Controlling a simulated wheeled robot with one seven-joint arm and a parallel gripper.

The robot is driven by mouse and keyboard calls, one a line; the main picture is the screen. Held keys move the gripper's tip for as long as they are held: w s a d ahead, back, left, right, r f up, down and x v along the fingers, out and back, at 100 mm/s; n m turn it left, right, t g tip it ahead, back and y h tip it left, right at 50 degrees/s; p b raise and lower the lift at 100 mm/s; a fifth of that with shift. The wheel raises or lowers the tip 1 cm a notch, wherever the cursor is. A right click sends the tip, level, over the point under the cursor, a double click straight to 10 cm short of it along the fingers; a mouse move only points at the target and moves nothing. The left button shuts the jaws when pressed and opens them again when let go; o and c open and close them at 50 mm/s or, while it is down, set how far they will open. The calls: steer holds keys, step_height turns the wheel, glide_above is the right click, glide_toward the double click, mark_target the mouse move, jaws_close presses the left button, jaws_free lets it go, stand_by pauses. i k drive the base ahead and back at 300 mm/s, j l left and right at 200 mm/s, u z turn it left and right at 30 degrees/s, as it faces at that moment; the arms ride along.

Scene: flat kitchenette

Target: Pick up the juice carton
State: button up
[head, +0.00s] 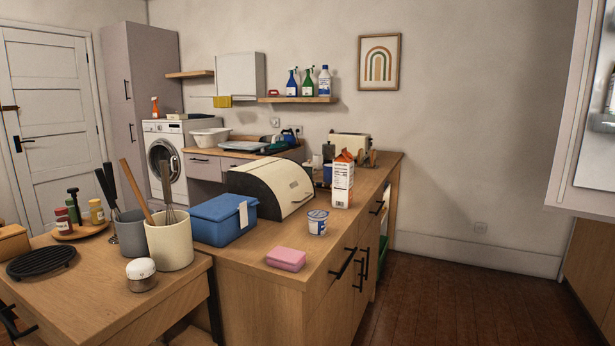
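The juice carton (342,182) stands upright on the wooden counter (262,252), towards its right edge. It is white with orange print and an orange top. It stands just right of the cream bread bin and behind a small yogurt cup (317,222). My gripper is not in the head view.
A cream bread bin (278,188), a blue box (222,219) and a pink sponge-like block (286,259) are on the counter. Utensil crocks (169,245) and a black trivet (41,262) are on the nearer worktop. The floor (460,305) at right is clear.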

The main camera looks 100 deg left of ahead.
mark_target(343, 165)
steer(key=u, duration=2.55)
steer(key=i+l+u, duration=0.1)
steer(key=l, duration=0.2)
steer(key=i+l, duration=0.2)
steer(key=l, duration=0.15)
steer(key=i+l+u, duration=0.15)
steer(key=l, duration=0.2)
steer(key=i+l+u, duration=0.1)
steer(key=l, duration=0.25)
steer(key=i+l, duration=0.1)
steer(key=l, duration=0.25)
steer(key=u, duration=0.05)
